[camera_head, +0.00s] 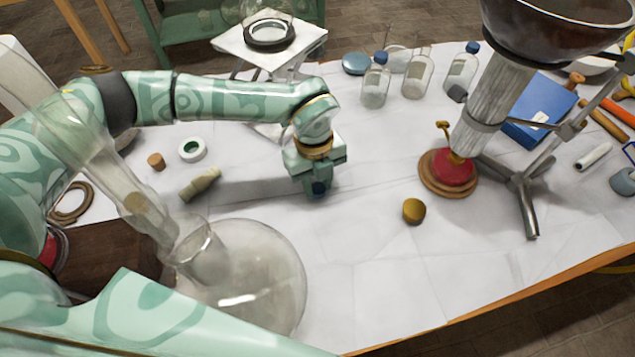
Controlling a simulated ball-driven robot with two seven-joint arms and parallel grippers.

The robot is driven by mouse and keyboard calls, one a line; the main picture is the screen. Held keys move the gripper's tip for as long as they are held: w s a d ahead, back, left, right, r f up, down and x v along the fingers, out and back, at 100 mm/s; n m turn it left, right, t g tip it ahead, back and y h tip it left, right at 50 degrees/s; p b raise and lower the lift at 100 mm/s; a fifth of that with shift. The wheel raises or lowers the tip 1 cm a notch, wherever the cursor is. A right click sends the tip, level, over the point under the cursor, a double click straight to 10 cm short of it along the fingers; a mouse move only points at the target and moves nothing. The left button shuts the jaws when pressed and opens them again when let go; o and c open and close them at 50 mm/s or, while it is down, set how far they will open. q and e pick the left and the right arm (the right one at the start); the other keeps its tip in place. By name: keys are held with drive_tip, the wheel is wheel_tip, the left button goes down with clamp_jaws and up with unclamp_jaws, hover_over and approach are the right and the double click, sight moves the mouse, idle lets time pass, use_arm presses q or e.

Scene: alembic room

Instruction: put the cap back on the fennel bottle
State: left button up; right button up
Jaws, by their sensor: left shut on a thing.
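My left gripper (318,190) points down over the white tabletop, left of the middle. It is shut on a small dark blue thing (319,187), which looks like the bottle cap; the fingers hide most of it. An uncapped clear bottle (417,75) with pale contents stands upright at the back, up and to the right of the gripper. It looks like the fennel bottle, but I cannot read its label. My right gripper is not in view.
Blue-capped bottles stand left (375,85) and right (461,72) of the uncapped one. A blue-grey round thing (355,63) lies nearby. A metal stand (525,190) and brass-coloured weight (414,211) are at right. A large glass flask (265,280) stands in front.

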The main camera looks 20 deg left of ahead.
sight(320, 188)
use_arm(q)
drive_tip(key=shift+r, duration=0.5)
drive_tip(key=r+p, duration=0.1)
drive_tip(key=r, duration=0.1)
drive_tip(key=shift+w+r+p, duration=0.2)
drive_tip(key=shift+r+p, duration=0.15)
drive_tip(key=w+d+r, duration=0.3)
drive_tip(key=w+r, duration=0.6)
drive_tip(key=w, duration=0.4)
drive_tip(key=shift+d, duration=0.3)
